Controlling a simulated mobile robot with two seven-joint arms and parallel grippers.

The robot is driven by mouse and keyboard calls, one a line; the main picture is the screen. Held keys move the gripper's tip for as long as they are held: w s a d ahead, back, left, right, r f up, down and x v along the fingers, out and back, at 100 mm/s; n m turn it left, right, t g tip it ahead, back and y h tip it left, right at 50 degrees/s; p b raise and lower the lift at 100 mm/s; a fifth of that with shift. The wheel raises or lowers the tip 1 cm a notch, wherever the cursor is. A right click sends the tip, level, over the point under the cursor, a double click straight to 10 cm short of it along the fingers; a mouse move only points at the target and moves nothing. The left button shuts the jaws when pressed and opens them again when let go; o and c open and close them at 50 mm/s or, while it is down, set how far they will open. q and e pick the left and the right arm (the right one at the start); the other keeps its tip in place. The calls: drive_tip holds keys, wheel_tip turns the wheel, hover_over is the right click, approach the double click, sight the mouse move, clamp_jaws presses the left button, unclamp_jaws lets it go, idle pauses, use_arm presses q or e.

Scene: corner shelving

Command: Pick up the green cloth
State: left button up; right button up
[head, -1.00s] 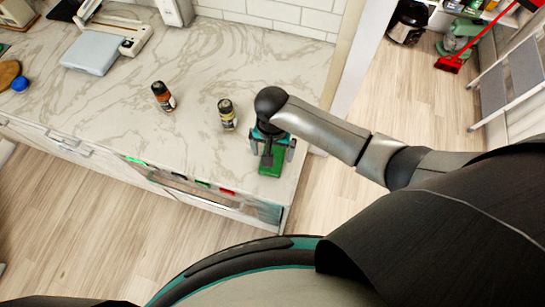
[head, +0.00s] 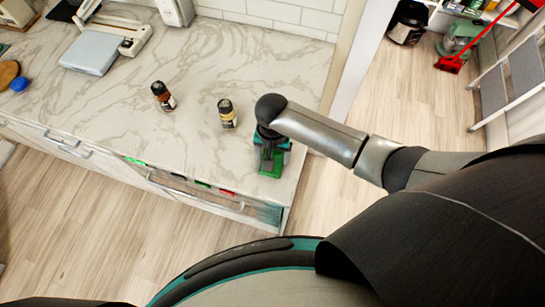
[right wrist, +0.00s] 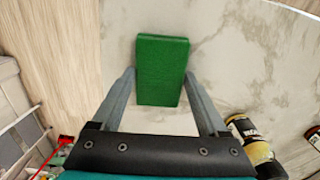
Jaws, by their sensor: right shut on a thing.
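The green cloth (head: 270,171) is a folded rectangular block at the front right corner of the marble counter. It also shows in the right wrist view (right wrist: 162,70), lying lengthwise between the fingers. My right gripper (head: 272,156) reaches down over it from above. In the right wrist view my right gripper (right wrist: 160,76) has one finger along each long side of the cloth and is shut on it. The cloth appears to be at the counter surface; I cannot tell any gap beneath it. My left gripper is not in view.
Two spice jars stand left of the gripper, a dark-capped one (head: 227,114) nearby and a reddish one (head: 163,96) farther off. A scale (head: 92,53) sits at the back left. An open drawer (head: 215,195) is below the front edge.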

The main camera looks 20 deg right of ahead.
drive_tip(key=shift+c, duration=1.3)
wheel_tip(320, 180, up, 20)
drive_tip(key=p, duration=0.2)
drive_tip(key=shift+p, duration=0.3)
